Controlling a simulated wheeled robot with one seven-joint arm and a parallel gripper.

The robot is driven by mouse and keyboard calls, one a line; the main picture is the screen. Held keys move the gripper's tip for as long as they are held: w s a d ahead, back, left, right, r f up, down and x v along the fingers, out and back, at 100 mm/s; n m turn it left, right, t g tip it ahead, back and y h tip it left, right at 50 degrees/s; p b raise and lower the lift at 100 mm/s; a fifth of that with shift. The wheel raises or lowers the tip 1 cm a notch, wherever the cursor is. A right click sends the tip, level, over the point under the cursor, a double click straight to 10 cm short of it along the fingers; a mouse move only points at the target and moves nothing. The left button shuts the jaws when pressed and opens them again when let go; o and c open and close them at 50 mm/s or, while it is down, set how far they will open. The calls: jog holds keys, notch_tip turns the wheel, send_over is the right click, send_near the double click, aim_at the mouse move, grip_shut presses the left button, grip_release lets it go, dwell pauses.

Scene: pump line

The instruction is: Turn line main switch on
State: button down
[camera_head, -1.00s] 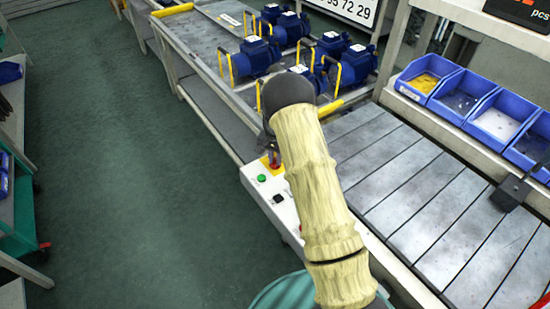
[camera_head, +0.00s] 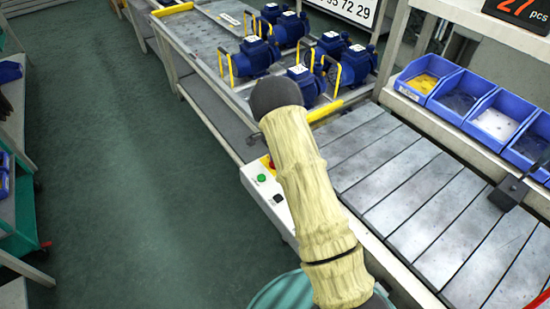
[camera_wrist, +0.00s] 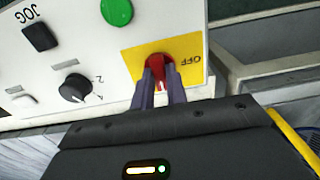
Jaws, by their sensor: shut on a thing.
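The red line main switch (camera_wrist: 158,68) sits on a yellow plate (camera_wrist: 130,62) of a white control panel (camera_wrist: 80,20) in the wrist view. The word OFF is on the plate, right of the switch. My gripper (camera_wrist: 160,82) has one dark finger on each side of the red handle and is shut on it. The handle's exact angle is partly hidden by the fingers. In the head view the panel (camera_head: 253,186) shows left of my arm, which covers most of the switch.
A green button (camera_wrist: 116,11), a black JOG button (camera_wrist: 40,37) and a black selector knob (camera_wrist: 75,88) are close by on the panel. Blue pumps (camera_head: 256,56) stand on the line behind. Blue bins (camera_head: 425,75) are on the right. Open green floor (camera_head: 110,150) is on the left.

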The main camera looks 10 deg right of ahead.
jog(key=shift+a, duration=0.1)
jog(key=c, duration=1.4)
grip_release()
notch_tip(320, 180, up, 18)
jog(key=b, duration=0.1)
jog(key=shift+f, duration=0.25)
jog(key=s+r+n+t+p, duration=0.1)
jog(key=s+n, duration=0.5)
jog(key=s, duration=0.8)
jog(key=s+r+n+t+p, duration=0.1)
jog(key=s+n, duration=0.6)
jog(key=s, duration=0.8)
notch_tip(320, 180, up, 3)
jog(key=shift+f+n+t+p, duration=0.2)
jog(key=shift+n+t+p, duration=0.1)
jog(key=shift+p, duration=0.2)
